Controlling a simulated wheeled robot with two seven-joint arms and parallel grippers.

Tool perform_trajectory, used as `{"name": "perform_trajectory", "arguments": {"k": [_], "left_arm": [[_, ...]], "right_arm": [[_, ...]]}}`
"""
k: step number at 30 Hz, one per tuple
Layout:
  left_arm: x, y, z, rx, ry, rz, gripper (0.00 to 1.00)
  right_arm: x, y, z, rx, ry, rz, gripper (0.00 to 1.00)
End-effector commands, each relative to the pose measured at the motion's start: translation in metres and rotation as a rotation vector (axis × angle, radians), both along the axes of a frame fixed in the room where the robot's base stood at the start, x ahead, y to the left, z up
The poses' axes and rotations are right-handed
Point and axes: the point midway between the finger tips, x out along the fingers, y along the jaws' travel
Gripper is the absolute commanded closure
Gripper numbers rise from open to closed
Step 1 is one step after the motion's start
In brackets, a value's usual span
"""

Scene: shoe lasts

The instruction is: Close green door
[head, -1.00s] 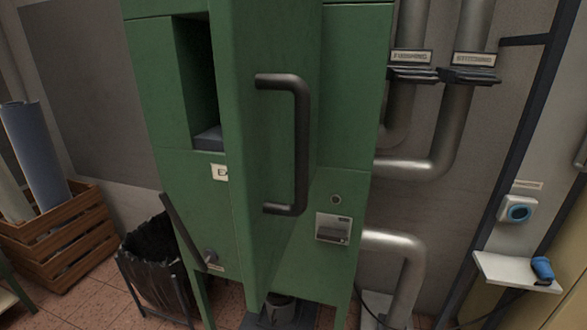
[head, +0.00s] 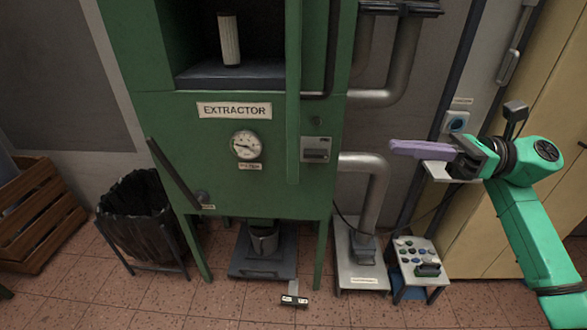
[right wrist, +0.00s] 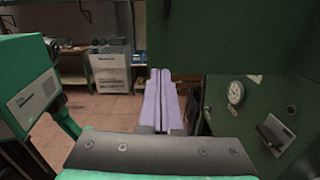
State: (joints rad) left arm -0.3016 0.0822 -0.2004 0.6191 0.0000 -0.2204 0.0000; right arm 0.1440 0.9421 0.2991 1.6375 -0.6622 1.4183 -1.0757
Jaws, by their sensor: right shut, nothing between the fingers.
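The green door (head: 293,110) stands open on the green extractor cabinet (head: 150,110). In the head view it shows nearly edge-on, upright, to the right of the open chamber. Part of its dark handle (head: 332,60) shows on its right side, and the top is cut off. My right gripper (head: 396,147) has purple fingers, shut and empty, to the right of the door and apart from it. In the right wrist view the fingers (right wrist: 160,78) lie side by side below a dark green panel (right wrist: 230,40), apparently the door. My left gripper is out of view.
A white cylinder (head: 229,40) stands inside the chamber. A gauge (head: 246,145) is on the cabinet front. A black bin (head: 135,215) and a wooden crate (head: 38,215) stand at left. Pipes (head: 375,185) and a button box (head: 420,262) are at right.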

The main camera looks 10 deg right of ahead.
Motion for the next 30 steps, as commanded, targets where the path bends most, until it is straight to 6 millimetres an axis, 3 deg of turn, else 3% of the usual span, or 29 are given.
{"name": "perform_trajectory", "arguments": {"k": [1, 4, 8, 14, 21, 25, 30], "left_arm": [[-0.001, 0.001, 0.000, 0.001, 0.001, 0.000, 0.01], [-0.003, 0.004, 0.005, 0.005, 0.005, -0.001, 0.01], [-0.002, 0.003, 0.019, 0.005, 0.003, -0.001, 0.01], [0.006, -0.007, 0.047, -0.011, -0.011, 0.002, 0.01], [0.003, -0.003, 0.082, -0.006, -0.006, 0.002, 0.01], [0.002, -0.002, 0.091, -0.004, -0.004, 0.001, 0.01], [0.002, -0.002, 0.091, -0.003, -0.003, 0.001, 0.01]], "right_arm": [[-0.010, 0.006, 0.002, -0.058, -0.045, 0.031, 1.00], [-0.014, 0.014, 0.005, -0.086, -0.067, 0.049, 1.00], [-0.010, 0.033, 0.008, -0.078, -0.063, 0.049, 1.00], [0.001, 0.076, 0.011, -0.074, -0.060, 0.049, 1.00], [0.012, 0.124, 0.011, -0.071, -0.060, 0.048, 1.00], [0.016, 0.140, 0.007, -0.072, -0.059, 0.046, 1.00], [0.018, 0.145, 0.002, -0.074, -0.060, 0.044, 1.00]]}}
